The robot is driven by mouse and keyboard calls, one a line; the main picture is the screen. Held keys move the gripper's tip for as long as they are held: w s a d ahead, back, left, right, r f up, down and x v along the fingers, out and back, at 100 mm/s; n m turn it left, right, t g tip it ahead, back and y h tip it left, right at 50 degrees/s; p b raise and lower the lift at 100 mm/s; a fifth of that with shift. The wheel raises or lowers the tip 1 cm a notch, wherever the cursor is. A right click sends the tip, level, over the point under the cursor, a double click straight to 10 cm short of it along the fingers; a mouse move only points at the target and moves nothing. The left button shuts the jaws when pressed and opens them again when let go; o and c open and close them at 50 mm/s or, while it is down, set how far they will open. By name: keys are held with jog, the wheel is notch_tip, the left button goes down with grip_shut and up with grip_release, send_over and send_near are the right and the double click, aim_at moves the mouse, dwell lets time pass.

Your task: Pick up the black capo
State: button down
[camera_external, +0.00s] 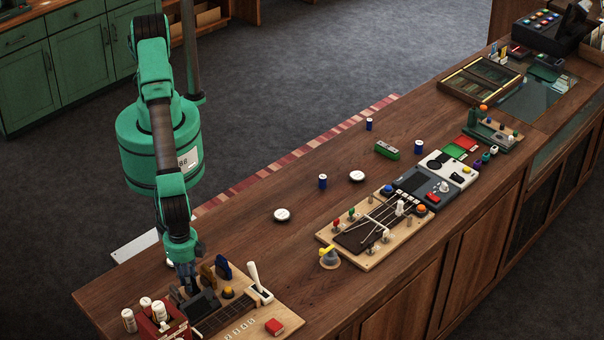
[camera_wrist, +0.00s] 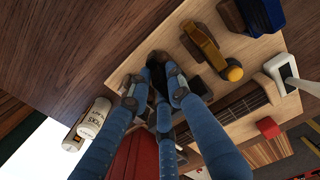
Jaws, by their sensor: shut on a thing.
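My gripper (camera_external: 186,277) is low over the wooden board at the near left end of the counter. In the wrist view its blue fingers (camera_wrist: 155,88) are closed around the black capo (camera_wrist: 158,76), of which only a dark part shows between the fingertips. In the external view the capo is mostly hidden by the gripper. I cannot tell whether it is clear of the board. A gold-brown capo (camera_external: 208,273) and a dark blue capo (camera_external: 223,268) stand beside it; they also show in the wrist view, gold-brown (camera_wrist: 205,45) and blue (camera_wrist: 262,14).
A red holder (camera_external: 160,321) with white bottles (camera_external: 129,320) stands left of the gripper. A black block (camera_external: 203,302), an orange knob (camera_external: 228,292), a white-handled lever (camera_external: 256,280) and a red block (camera_external: 274,326) are close by.

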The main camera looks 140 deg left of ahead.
jog(key=shift+r, duration=0.65)
notch_tip(320, 180, up, 2)
jog(key=shift+r, duration=0.1)
jog(key=s+a, duration=0.3)
jog(key=s, duration=0.4)
jog(key=s+a+r+b, duration=0.1)
jog(key=s+a, duration=0.3)
jog(key=s, duration=0.3)
jog(key=shift+a, duration=0.3)
